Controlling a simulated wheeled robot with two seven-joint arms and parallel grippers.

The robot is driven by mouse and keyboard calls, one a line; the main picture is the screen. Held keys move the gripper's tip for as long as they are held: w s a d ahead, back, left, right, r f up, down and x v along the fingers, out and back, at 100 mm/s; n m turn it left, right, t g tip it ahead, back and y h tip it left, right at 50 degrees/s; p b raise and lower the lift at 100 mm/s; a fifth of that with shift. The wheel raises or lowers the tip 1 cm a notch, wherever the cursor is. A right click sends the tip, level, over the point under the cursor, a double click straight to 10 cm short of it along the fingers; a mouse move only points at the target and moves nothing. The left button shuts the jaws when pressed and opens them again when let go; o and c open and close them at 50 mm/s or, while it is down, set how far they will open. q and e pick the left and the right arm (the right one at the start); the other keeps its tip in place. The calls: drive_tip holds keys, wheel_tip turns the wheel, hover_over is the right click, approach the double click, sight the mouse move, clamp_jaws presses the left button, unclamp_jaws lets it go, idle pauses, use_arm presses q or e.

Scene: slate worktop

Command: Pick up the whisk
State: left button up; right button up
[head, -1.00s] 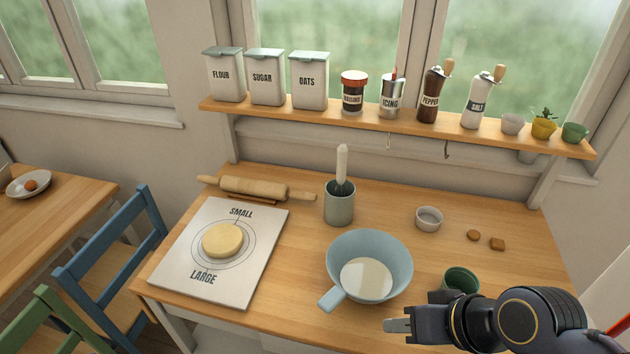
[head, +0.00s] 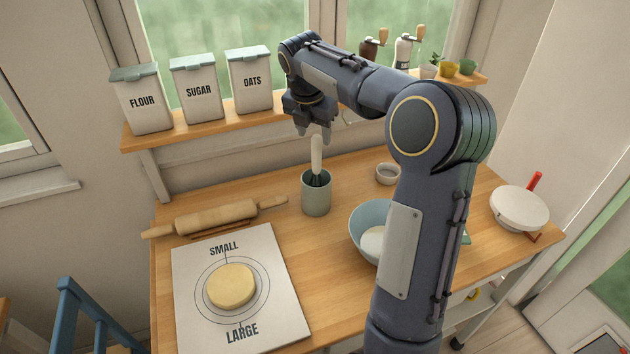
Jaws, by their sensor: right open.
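The whisk (head: 316,156) stands upright in a grey-green crock (head: 315,197), its pale handle up and its dark wires mostly hidden inside the crock. My right gripper (head: 313,134) points down at the top of the whisk's handle, with its jaws open. Its fingertips are at about the handle's top end; I cannot tell whether the handle is between them or whether they touch. My left gripper is out of view.
A rolling pin (head: 215,218) and a white board (head: 285,305) with dough (head: 231,286) lie left of the crock. A blue bowl (head: 366,222) is partly behind my right arm. A shelf (head: 160,138) with canisters runs behind. The wooden worktop (head: 275,222) is bare around the crock.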

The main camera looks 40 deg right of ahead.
sight(317, 150)
drive_tip(key=shift+w+d+f+n, duration=0.25)
drive_tip(key=shift+w+d+n, duration=0.15)
drive_tip(key=shift+d, duration=0.05)
drive_tip(key=shift+w+d+f, duration=0.1)
drive_tip(key=shift+d+f, duration=0.1)
drive_tip(key=shift+f, duration=0.1)
drive_tip(key=p+x, duration=0.1)
drive_tip(key=x, duration=0.6)
drive_tip(key=shift+a, duration=0.15)
drive_tip(key=shift+c, duration=0.4)
drive_tip(key=c, duration=1)
